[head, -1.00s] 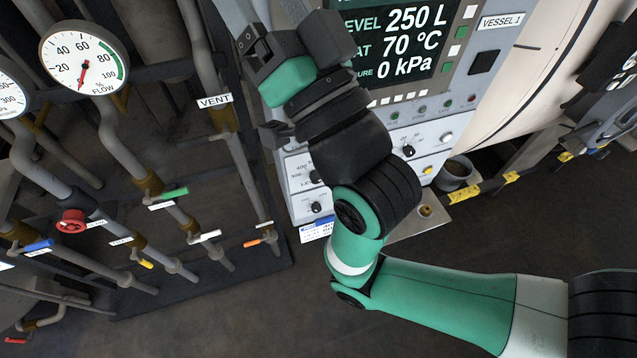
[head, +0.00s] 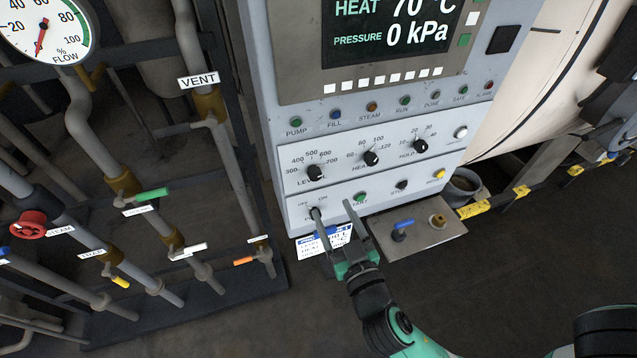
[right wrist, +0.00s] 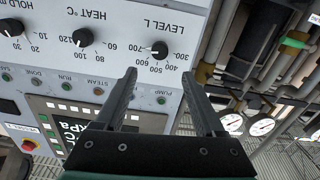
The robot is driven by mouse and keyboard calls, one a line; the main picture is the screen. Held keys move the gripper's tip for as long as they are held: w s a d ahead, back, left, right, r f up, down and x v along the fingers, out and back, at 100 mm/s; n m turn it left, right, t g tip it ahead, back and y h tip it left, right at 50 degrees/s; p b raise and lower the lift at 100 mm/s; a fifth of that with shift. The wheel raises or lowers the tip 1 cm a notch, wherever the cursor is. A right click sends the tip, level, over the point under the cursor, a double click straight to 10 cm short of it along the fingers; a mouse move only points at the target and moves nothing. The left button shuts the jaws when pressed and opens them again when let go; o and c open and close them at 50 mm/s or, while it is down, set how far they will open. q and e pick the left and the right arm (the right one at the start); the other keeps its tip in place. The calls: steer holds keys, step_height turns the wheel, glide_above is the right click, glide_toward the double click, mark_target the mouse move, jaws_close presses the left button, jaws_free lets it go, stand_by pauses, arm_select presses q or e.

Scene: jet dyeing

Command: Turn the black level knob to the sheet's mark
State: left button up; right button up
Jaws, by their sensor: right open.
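The black level knob (head: 315,172) is at the left end of the dial row, under a scale of 300 to 700. The right wrist view shows the level knob (right wrist: 160,48) upside down, with a pale mark on its left side. The sheet (head: 337,240) hangs at the panel's lower left edge, partly covered by my gripper; its text is too small to read fully. My right gripper (head: 333,208) is open, below the level knob, with fingers pointing up at the panel. In the right wrist view the gripper (right wrist: 159,75) has nothing between its fingers. My left gripper is out of view.
The heat knob (head: 371,158) and hold knob (head: 420,146) are to the right. A small black switch (head: 315,213) is below the level knob, close to my left fingertip. Pipes with a green-handled valve (head: 152,194) stand at the left.

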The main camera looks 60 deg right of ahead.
mark_target(316, 176)
steer(key=x, duration=1)
steer(key=shift+w+d+r+p, duration=0.1)
steer(key=shift+p, duration=0.2)
steer(key=shift+c, duration=0.2)
jaws_close()
